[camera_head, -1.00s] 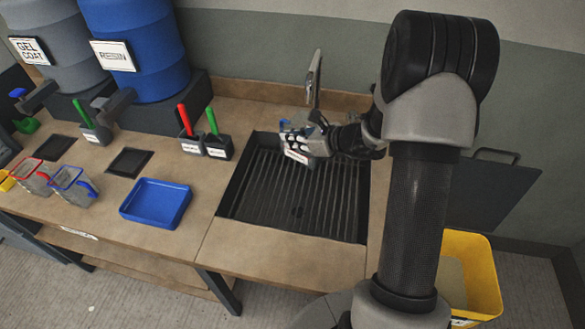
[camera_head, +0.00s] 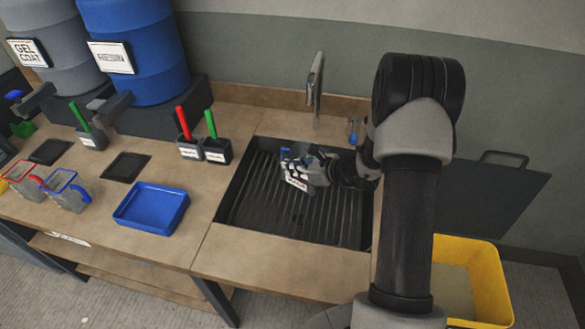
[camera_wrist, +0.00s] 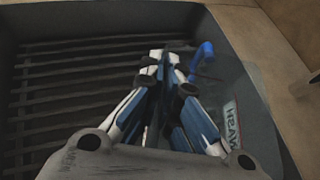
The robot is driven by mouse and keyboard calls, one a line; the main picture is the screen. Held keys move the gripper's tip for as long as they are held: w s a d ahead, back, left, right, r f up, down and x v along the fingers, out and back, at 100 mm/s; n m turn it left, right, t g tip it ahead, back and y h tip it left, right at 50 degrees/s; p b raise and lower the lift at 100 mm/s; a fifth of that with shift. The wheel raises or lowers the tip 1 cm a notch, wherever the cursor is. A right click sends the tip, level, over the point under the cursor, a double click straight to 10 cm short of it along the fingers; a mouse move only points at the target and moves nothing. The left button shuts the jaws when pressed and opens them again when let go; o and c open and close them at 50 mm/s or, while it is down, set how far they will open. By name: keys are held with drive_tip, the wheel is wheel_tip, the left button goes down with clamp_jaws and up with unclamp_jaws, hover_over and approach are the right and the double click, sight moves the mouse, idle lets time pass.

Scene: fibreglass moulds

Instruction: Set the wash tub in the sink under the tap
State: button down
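The wash tub (camera_head: 296,182) is a small translucent container with a white label, inside the dark ribbed sink (camera_head: 275,215). In the wrist view the tub (camera_wrist: 232,122) shows its clear wall and "WASH" lettering on the right. My gripper (camera_head: 318,165) is at the tub; in the wrist view its fingers (camera_wrist: 165,60) are closed together, apparently on the tub's wall. The tap (camera_head: 317,82) stands upright behind the sink, and the tub is in front of it, slightly left. The fingers hide part of the tub. I cannot tell whether its base touches the sink floor.
A small blue item (camera_head: 353,128) stands on the counter right of the tap. A blue tray (camera_head: 152,207) lies left of the sink. Dark holders (camera_head: 216,150) with red and green handles stand near the sink's back left corner. A yellow bin (camera_head: 485,285) is at right.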

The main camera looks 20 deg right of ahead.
drive_tip(key=shift+f, duration=0.2)
drive_tip(key=c, duration=1.8)
unclamp_jaws()
drive_tip(key=shift+r, duration=0.1)
